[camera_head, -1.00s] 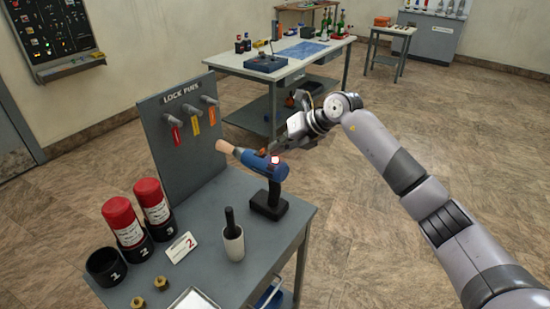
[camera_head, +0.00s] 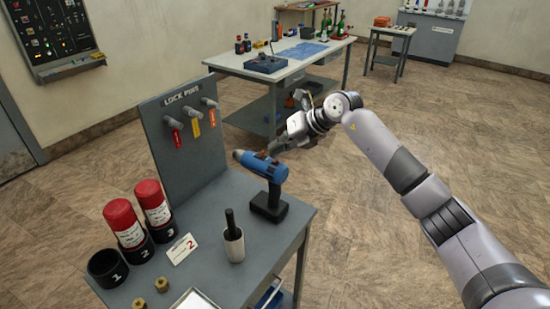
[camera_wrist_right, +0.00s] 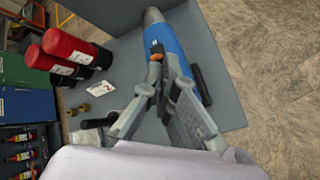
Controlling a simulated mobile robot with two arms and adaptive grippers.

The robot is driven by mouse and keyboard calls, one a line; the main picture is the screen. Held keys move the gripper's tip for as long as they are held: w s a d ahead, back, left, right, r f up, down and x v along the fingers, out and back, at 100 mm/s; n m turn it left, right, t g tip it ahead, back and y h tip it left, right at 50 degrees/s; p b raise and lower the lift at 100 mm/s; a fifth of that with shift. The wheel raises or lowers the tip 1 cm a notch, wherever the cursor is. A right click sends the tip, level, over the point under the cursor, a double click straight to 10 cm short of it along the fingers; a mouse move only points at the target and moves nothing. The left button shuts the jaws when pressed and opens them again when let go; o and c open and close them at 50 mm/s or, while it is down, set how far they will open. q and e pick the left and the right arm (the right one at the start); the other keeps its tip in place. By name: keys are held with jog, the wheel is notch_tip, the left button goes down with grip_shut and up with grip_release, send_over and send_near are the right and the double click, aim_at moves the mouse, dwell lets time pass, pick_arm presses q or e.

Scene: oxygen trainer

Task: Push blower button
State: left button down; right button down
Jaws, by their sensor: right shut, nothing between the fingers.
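The blue blower (camera_head: 257,164) stands upright on its dark base on the grey bench, its grey nozzle pointing left. In the right wrist view the blower (camera_wrist_right: 190,75) lies just past my fingers, with an orange button (camera_wrist_right: 156,50) on its body. My right gripper (camera_head: 274,149) is shut and empty, its fingertips close above the top of the blower by the button. In the right wrist view the gripper (camera_wrist_right: 160,82) partly covers the blower. I cannot tell whether the fingertips touch the button. My left gripper is not in view.
On the grey bench (camera_head: 213,199) stand red cylinders (camera_head: 123,222) in numbered black holders, a white cup (camera_head: 233,244) with a black handle, a card (camera_head: 182,248) and brass fittings (camera_head: 162,284). A lock pins panel (camera_head: 176,135) rises behind. Open floor lies right of the bench.

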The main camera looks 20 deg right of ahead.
notch_tip(320, 180, up, 6)
jog(key=p, duration=0.4)
dwell(0.4)
